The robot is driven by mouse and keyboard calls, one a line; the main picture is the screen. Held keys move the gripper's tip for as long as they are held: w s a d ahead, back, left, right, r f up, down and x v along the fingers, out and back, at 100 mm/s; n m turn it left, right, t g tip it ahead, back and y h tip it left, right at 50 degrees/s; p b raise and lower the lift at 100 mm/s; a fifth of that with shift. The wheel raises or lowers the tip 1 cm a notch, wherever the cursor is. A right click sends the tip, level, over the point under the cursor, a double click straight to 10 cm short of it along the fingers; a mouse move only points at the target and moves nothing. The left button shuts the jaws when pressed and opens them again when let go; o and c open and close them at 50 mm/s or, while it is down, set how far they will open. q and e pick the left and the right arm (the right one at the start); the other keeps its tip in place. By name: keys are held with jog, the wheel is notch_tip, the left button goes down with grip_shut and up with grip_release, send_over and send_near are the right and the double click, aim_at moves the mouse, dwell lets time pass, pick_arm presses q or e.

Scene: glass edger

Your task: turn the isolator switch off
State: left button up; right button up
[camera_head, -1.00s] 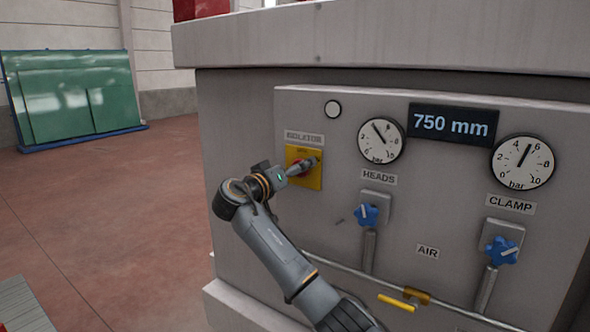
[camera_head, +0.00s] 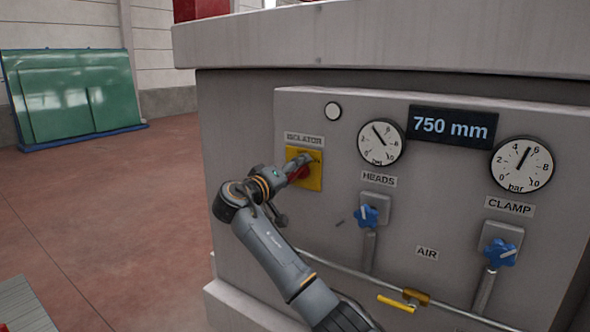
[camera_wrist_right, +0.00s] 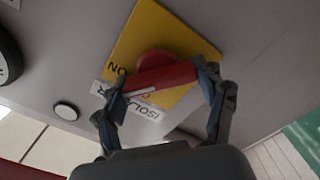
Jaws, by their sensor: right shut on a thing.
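The isolator switch is a red handle on a yellow plate (camera_head: 314,181) below the ISOLATOR label (camera_head: 304,139), on the machine's grey front panel. In the head view my right gripper (camera_head: 298,168) is at the switch and covers part of it. In the right wrist view the red handle (camera_wrist_right: 160,79) lies between the two fingers of my right gripper (camera_wrist_right: 160,88), which are shut on its ends. The yellow plate also shows there (camera_wrist_right: 165,35), with the letters ON beside the handle. My left gripper is not in view.
To the right on the panel are two gauges (camera_head: 381,143), a 750 mm display (camera_head: 452,125) and blue valve knobs (camera_head: 366,215). A yellow lever (camera_head: 396,303) sits on the pipe below. Green glass sheets (camera_head: 75,95) stand at the far left; the floor between is clear.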

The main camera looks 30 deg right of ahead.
jog(key=n+p, duration=0.1)
jog(key=n, duration=0.2)
jog(key=shift+n+p, duration=0.35)
jog(key=shift+n, duration=0.05)
jog(key=shift+f+n+p, duration=0.1)
jog(key=shift+n+p, duration=1)
jog(key=shift+n, duration=0.8)
jog(key=o, duration=1.2)
jog(key=shift+f, duration=0.1)
jog(key=shift+a, duration=0.1)
jog(key=v, duration=1.1)
jog(key=shift+s+a, duration=0.1)
jog(key=shift+a, duration=0.3)
